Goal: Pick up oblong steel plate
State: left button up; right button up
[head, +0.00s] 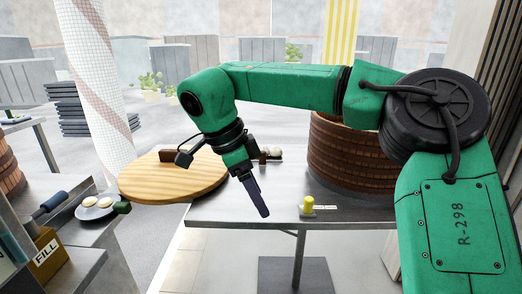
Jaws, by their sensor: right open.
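My right gripper (263,212) points down and slightly right above the left part of the steel table; it is seen edge-on, with nothing visible in it. Behind it on the table, a small grey plate (277,160) carries pale buns and a brown block; the wrist hides part of it, so I cannot tell its full shape. At the left, another grey plate (94,214) with pale buns lies on a counter, well away from the right gripper.
A round wooden board (160,190) lies left of the right gripper. A large wooden steamer (345,155) stands at the table's back right. A yellow object (308,204) stands near the front edge. A FILL box (47,250) is lower left. The table (235,211) is bare around the gripper.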

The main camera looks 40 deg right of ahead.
aim_at(275, 154)
jog(key=i+l, duration=1.15)
jog(key=i, duration=0.1)
